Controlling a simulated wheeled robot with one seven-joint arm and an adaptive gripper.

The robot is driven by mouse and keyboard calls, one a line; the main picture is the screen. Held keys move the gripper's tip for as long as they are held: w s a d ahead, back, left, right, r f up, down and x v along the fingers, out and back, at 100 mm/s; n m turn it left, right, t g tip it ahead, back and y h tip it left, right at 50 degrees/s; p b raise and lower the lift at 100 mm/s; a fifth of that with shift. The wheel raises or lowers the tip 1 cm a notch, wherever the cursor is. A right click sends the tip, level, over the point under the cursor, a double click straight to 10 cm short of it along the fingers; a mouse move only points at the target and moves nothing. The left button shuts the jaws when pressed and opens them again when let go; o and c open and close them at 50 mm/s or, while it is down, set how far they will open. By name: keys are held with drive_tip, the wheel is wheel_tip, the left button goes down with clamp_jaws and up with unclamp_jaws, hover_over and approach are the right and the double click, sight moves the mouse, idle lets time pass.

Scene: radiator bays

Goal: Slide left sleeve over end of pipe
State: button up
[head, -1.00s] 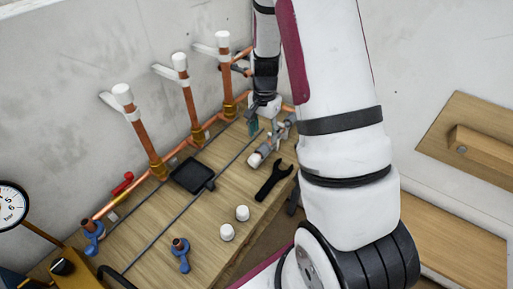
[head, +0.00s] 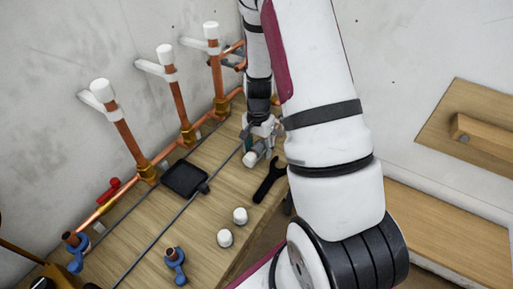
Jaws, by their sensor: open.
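Three upright copper pipes rise along the wall: the left pipe (head: 126,142), the middle pipe (head: 181,107) and the right pipe (head: 218,77). Each has a white cap-like piece on its top end. Two loose white cylinders, one nearer (head: 225,238) and one farther (head: 240,215), stand on the bench; I cannot tell whether any of these white pieces is the left sleeve.
A black tray (head: 185,179) and a black wrench (head: 269,181) lie on the bench (head: 165,220). Blue-handled valves (head: 175,264) stand at the front left. A copper line runs along the wall. My arm covers the right-centre; bare bench lies around the white cylinders.

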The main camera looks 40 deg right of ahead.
drive_tip(key=c, duration=1)
drive_tip(key=shift+d, duration=0.1)
drive_tip(key=shift+w+d+b, duration=0.2)
drive_tip(key=shift+d, duration=0.35)
drive_tip(key=shift+w+d+b, duration=0.15)
drive_tip(key=shift+w+d, duration=0.05)
drive_tip(key=shift+d, duration=0.3)
drive_tip(key=o, duration=1)
drive_tip(key=shift+r, duration=0.1)
wheel_tip(320, 180, up, 7)
drive_tip(key=p, duration=0.3)
